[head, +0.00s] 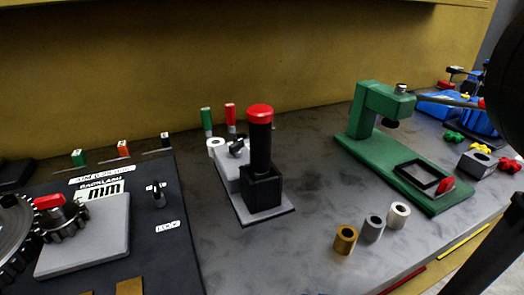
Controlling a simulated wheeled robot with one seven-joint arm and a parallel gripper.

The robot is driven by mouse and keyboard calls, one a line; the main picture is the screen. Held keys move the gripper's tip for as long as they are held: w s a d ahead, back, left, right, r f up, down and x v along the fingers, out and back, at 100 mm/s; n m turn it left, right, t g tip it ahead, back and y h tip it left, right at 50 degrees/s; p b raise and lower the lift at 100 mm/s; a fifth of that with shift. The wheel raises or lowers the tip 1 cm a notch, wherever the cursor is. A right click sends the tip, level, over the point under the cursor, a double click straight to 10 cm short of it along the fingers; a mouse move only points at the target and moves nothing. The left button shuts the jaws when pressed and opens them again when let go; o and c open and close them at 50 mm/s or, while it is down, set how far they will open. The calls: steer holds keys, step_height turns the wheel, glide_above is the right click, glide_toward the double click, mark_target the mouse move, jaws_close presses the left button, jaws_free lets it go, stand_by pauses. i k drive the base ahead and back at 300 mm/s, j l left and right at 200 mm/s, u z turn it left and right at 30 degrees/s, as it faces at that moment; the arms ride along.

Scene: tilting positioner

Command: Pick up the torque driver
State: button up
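What looks like the torque driver (260,148) is a thick black upright handle with a red cap, near the middle of the head view. It stands in a square black holder (262,190) on a dark-edged base plate. Its lower end is hidden inside the holder. My gripper is not in view, so its distance from the driver and its state do not show.
A grey block with a dark knob (237,147) adjoins the holder. A green press (378,145) stands to the right, with brass, grey and white bushings (372,228) before it. A gear fixture (88,238) fills the left. Bench shows bare between fixture and holder.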

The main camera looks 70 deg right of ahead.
mark_target(260, 117)
steer(key=k+z, duration=0.2)
steer(key=k, duration=0.35)
steer(key=k+l+z, duration=0.2)
steer(key=k, duration=0.35)
steer(key=j, duration=0.05)
